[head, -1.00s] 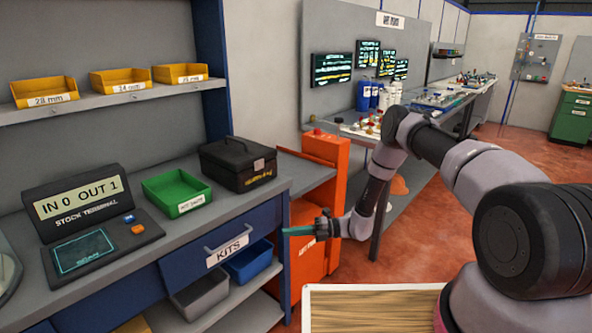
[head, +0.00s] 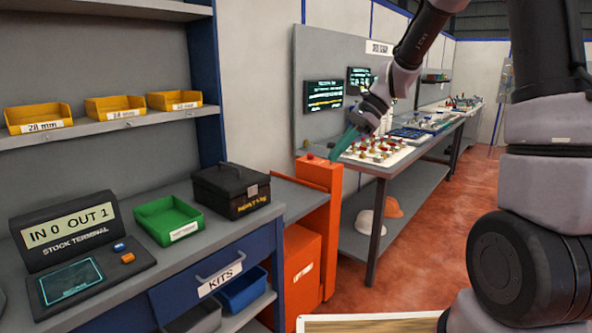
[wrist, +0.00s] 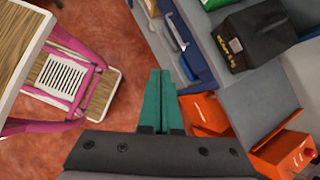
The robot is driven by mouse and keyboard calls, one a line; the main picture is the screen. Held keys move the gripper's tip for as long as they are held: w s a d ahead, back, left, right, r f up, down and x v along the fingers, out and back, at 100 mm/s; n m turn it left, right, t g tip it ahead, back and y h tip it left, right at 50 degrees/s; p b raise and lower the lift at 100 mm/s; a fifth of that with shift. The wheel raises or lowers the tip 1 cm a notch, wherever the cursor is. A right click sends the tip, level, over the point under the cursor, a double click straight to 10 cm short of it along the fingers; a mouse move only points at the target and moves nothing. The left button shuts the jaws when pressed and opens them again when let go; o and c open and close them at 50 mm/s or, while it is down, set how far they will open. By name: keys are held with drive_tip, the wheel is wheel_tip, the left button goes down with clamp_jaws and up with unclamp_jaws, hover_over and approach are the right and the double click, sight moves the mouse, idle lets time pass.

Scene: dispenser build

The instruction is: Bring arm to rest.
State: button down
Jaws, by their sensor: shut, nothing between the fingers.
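My gripper (head: 343,144) is raised in the head view, in front of the far bench and above the orange cabinet. Its teal fingers point down and to the left. In the wrist view the two teal fingers (wrist: 159,102) lie side by side, shut, with nothing between them. My arm rises at the right of the head view and bends over at the top. The gripper touches nothing that I can see.
The grey counter holds a stock terminal (head: 73,240), a green tray (head: 168,220) and a black case (head: 231,190). An orange cabinet (head: 320,205) stands at its end. The far bench (head: 375,168) carries small parts. Red floor (head: 430,240) lies open between bench and arm.

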drive_tip(key=s+d+r+n+t+h, duration=0.2)
drive_tip(key=s+d+r+n+t, duration=0.2)
drive_tip(key=s, duration=0.5)
drive_tip(key=s+d+r+n+t+h, duration=0.3)
drive_tip(key=s+d+r+n, duration=0.3)
drive_tip(key=s+d+r, duration=0.3)
drive_tip(key=shift+d+r+t+h, duration=0.15)
drive_tip(key=shift+d+t+h, duration=0.15)
drive_tip(key=shift+d+t, duration=0.45)
drive_tip(key=shift+s+a, duration=0.1)
